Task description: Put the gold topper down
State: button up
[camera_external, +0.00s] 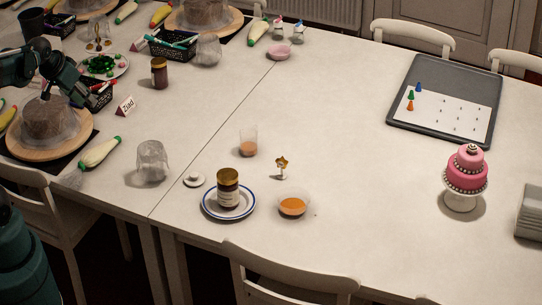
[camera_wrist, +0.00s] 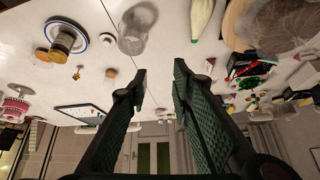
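A dark jar (camera_external: 228,188) stands on a plate (camera_external: 208,212), with an orange bowl (camera_external: 293,206) beside it. A glass (camera_external: 248,144) is behind. A covered cake (camera_external: 47,118) sits on a wooden turntable (camera_external: 30,153). A pink cake (camera_external: 466,168) is at right.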

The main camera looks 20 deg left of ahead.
jog(key=s+a+f+n+y, duration=0.1)
jog(key=s+a+f+n, duration=0.1)
jog(key=s, duration=0.5)
jog(key=a+f, duration=0.1)
jog(key=a, duration=0.1)
jog(key=shift+a+t, duration=0.3)
jog(key=shift+t, duration=0.1)
dwell(0.7)
